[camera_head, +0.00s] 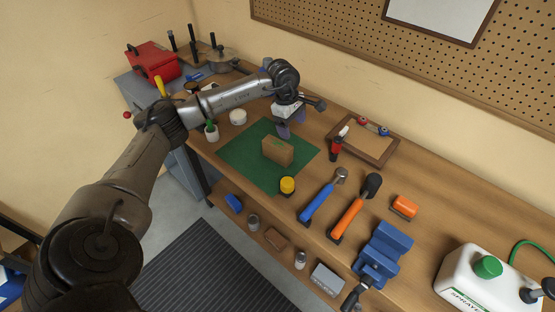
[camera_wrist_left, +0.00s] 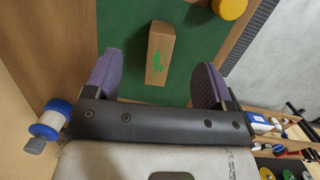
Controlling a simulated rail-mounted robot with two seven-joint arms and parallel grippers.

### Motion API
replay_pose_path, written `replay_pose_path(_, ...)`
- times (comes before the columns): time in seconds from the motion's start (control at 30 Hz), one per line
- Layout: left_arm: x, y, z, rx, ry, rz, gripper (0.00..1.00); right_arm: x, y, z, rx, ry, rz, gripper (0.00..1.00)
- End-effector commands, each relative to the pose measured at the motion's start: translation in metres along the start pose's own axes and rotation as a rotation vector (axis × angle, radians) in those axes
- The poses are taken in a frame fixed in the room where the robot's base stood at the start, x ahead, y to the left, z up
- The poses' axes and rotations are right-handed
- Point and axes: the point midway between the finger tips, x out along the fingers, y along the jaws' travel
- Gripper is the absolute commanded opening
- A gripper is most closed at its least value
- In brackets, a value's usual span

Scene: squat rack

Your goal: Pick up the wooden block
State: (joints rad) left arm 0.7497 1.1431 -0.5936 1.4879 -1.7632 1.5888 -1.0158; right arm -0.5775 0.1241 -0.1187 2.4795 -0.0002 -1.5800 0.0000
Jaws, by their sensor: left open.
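The wooden block (camera_head: 278,150) is a brown box with a green mark on its side. It lies on the green mat (camera_head: 240,152) on the workbench. In the left wrist view the block (camera_wrist_left: 160,50) sits between and ahead of the two purple fingertips. My left gripper (camera_head: 284,122) is open and empty, above and behind the block in the head view. It also shows in the left wrist view (camera_wrist_left: 154,82), with clear gaps between both fingers and the block. My right gripper is not in view.
A yellow-lidded jar (camera_head: 287,185) stands at the mat's near edge. A red and black tool (camera_head: 336,146) and a wooden tray (camera_head: 372,146) are to the right. Hammers, a blue vise (camera_head: 384,250) and a sprayer (camera_head: 480,275) lie further right.

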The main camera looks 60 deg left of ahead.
Motion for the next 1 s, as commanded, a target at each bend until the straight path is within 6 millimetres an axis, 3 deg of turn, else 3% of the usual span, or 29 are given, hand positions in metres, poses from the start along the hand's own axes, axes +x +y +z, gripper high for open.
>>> replay_pose_path(0.03,-0.004,0.001,-0.019,-0.009,0.057,-0.008,0.77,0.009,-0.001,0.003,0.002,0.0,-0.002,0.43)
replay_pose_path(0.1,-0.012,0.001,-0.038,-0.017,0.119,-0.025,0.77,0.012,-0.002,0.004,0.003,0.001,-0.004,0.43)
replay_pose_path(0.3,-0.009,-0.003,-0.063,-0.032,0.195,-0.055,0.77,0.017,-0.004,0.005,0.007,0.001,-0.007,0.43)
replay_pose_path(0.7,0.05,-0.006,-0.075,-0.033,0.196,-0.055,0.77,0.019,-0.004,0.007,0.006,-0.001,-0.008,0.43)
replay_pose_path(1.0,0.062,-0.007,-0.077,-0.032,0.195,-0.053,0.77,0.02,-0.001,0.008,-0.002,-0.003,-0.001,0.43)
